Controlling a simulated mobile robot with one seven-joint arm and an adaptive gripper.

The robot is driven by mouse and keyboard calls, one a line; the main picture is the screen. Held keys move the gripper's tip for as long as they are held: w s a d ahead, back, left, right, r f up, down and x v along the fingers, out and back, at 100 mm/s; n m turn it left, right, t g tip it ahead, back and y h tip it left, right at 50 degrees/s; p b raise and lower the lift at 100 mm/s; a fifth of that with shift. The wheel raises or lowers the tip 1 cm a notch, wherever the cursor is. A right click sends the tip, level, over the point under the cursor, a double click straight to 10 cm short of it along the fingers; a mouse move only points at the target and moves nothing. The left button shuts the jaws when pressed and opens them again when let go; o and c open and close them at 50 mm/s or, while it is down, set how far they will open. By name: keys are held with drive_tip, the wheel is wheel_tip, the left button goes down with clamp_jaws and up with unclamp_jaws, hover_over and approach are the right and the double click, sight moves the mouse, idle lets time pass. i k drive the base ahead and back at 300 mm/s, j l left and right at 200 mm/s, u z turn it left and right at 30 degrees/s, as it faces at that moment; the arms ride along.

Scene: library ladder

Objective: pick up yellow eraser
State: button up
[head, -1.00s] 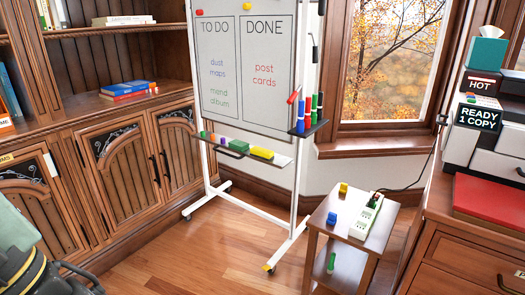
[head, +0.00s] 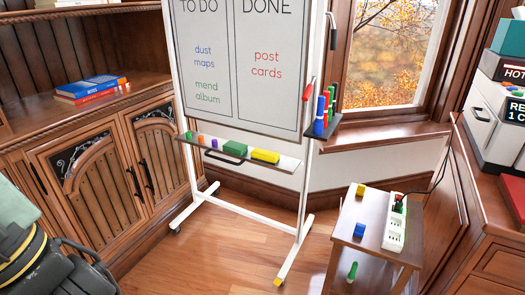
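A yellow block (head: 265,156), which looks like the yellow eraser, lies in the head view on the narrow ledge (head: 289,164) under the whiteboard. It is near the ledge's right end, just right of a green block (head: 235,148). A smaller yellow block (head: 361,189) sits on the small wooden side table (head: 372,232). I cannot make out my gripper in the view. Nothing is seen touching the yellow block on the ledge.
Small coloured pieces lie on the ledge's left part. Markers (head: 321,112) stand in a holder at the board's right. A blue block (head: 359,230) and power strip (head: 395,232) are on the side table. A dark yellow-striped object (head: 35,268) fills the lower left. Floor before the stand is clear.

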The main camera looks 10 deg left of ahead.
sight(269, 158)
drive_tip(key=i+j+z, duration=0.1)
drive_tip(key=j, duration=0.25)
drive_tip(key=i+j, duration=0.2)
drive_tip(key=j, duration=0.2)
drive_tip(key=i+j+z, duration=0.15)
drive_tip(key=j, duration=0.25)
drive_tip(key=i+j+z, duration=0.1)
drive_tip(key=j, duration=0.3)
drive_tip(key=i+j, duration=0.15)
drive_tip(key=j, duration=0.25)
drive_tip(key=i+j+z, duration=0.15)
drive_tip(key=j, duration=0.25)
